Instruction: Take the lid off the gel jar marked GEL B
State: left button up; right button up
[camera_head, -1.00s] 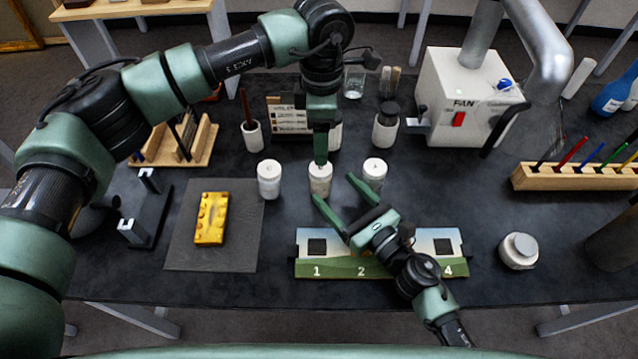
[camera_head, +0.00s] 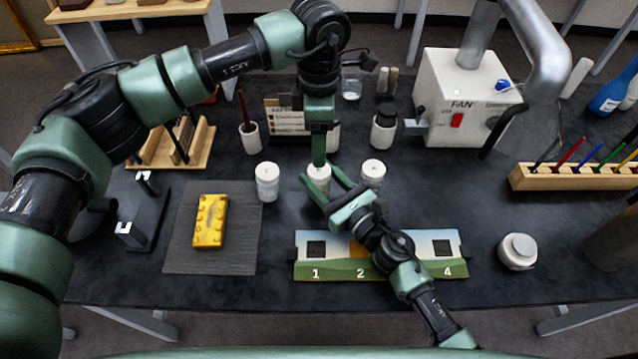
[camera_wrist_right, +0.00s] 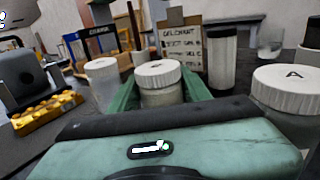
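Three white lidded jars stand in a row in the head view. The left jar (camera_head: 267,183) has a faint mark that looks like C; the right jar (camera_head: 373,171) shows A on its lid in the wrist view (camera_wrist_right: 290,82). The middle jar (camera_head: 319,176) is partly covered, and its mark is unreadable; it also shows in the wrist view (camera_wrist_right: 160,84). My right gripper (camera_head: 325,186) is open, low, with its fingers on either side of the middle jar. My left gripper (camera_head: 319,164) points down at the middle jar's lid; its finger gap is hidden.
A numbered block rack (camera_head: 318,268) lies in front of the jars, under my right arm. A yellow brick (camera_head: 210,220) lies on a grey mat (camera_head: 190,262) at left. A round lidded tin (camera_head: 517,250) stands at right. A fan box (camera_head: 460,95) stands behind.

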aim_at(319, 170)
pick_arm(q)
jog(key=m, duration=0.8)
jog(key=shift+d, duration=0.1)
jog(key=m, duration=1.2)
jog(key=shift+m, duration=0.3)
jog(key=m, duration=0.6)
jog(key=shift+f, duration=4)
